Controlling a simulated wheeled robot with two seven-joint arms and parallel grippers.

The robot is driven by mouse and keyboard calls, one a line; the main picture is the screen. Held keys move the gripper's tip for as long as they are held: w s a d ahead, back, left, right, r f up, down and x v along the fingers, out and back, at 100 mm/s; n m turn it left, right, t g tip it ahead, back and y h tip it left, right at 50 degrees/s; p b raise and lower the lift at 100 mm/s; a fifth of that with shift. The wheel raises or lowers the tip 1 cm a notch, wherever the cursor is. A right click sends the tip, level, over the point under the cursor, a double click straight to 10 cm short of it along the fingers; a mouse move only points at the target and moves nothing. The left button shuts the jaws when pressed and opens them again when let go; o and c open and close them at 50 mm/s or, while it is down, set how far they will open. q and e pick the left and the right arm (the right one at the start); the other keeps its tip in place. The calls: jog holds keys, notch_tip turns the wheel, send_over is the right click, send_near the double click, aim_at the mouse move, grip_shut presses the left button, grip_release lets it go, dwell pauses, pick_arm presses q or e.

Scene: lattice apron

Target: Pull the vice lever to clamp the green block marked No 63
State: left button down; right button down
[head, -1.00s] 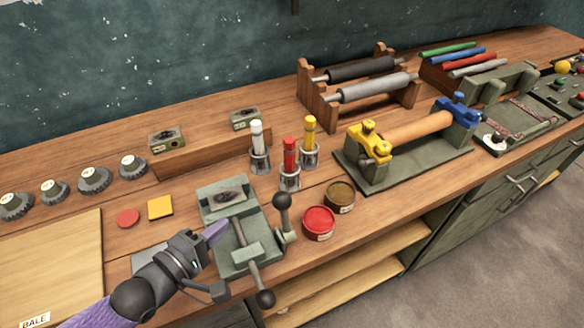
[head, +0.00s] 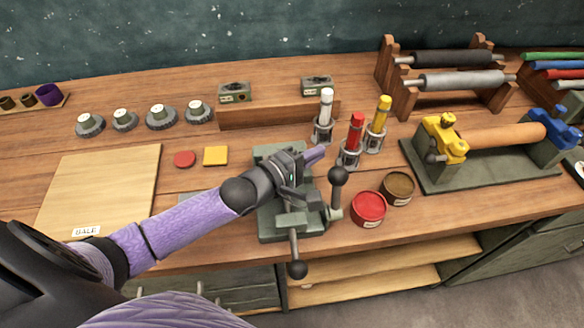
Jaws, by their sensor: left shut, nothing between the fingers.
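The grey-green vice (head: 270,236) stands near the front edge of the bench. Its upright lever with a dark ball knob (head: 338,176) is on its right side, and a second bar with a dark ball (head: 297,270) hangs at its front. My left gripper (head: 316,155) is over the vice, shut and empty, with its purple fingertips left of and above the lever knob, apart from it. My gripper hides the place between the jaws. Two green blocks, one on the left (head: 235,92) and one on the right (head: 316,85), sit on the wooden ledge behind; their marks are unreadable. My right gripper is out of view.
White, red (head: 356,131) and yellow tubes stand in holders close behind the vice. A red tin (head: 368,208) and a brown tin (head: 398,188) stand right of the lever. A yellow-and-blue roller stand (head: 470,178) is further right. A pale board (head: 100,190) lies left.

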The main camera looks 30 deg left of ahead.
aim_at(336, 193)
pick_arm(q)
jog(key=shift+s+d+r+p, duration=0.2)
jog(key=shift+s+d+p, duration=0.05)
jog(key=shift+s+d, duration=0.3)
jog(key=shift+s+d+r+p, duration=0.25)
jog(key=shift+s+d, duration=0.15)
jog(key=shift+s, duration=0.2)
jog(key=shift+s+d, duration=0.35)
jog(key=shift+s, duration=0.1)
jog(key=shift+s+d+r+m, duration=0.1)
jog(key=shift+s+d+m, duration=0.05)
jog(key=shift+m, duration=0.25)
